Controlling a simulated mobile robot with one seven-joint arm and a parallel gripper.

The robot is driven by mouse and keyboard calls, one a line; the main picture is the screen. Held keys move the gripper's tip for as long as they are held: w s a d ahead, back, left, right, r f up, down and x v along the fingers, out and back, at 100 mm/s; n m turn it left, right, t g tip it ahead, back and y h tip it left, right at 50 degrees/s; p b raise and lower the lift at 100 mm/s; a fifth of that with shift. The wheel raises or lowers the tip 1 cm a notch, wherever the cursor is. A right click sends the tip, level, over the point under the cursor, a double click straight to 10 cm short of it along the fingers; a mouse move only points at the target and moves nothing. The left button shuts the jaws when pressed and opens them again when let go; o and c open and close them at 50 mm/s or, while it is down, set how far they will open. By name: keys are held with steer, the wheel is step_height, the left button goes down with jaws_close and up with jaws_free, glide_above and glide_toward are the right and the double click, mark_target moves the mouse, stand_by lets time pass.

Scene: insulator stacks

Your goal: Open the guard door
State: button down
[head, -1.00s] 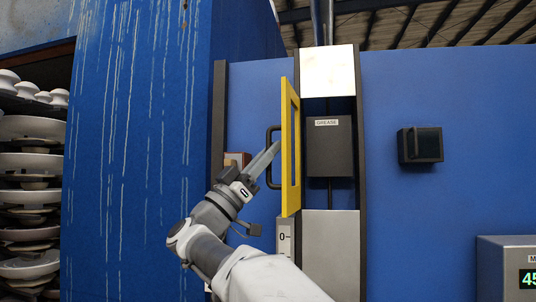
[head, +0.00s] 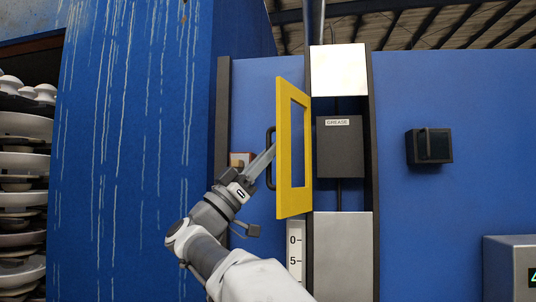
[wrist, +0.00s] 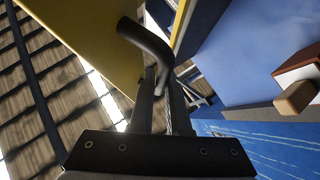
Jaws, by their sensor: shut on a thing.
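The guard door (head: 283,150) is a yellow frame with a tall window opening. It stands swung out from the blue machine, left of the recess, and its window face shows at a steep angle. Its dark bar handle (head: 270,158) is on the door's left side. My gripper (head: 270,150) reaches from the lower left and is shut on the handle. In the wrist view the handle (wrist: 150,42) bends down between my fingers (wrist: 163,100), beside the yellow door panel (wrist: 85,40). The exact finger contact is partly hidden.
The recess holds a dark box labelled GREASE (head: 340,147). A small wood-coloured block (head: 240,160) sits on the machine behind my gripper. A dark box (head: 429,146) and a grey display box (head: 512,268) are at right. White insulators (head: 22,160) stack at far left.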

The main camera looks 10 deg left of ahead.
stand_by(0.3)
steer(key=c, duration=0.9)
jaws_free()
steer(key=b+v, duration=0.5)
steer(key=v, duration=1.2)
steer(key=shift+s+f, duration=0.1)
steer(key=shift+f, duration=0.1)
steer(key=shift+a, duration=0.1)
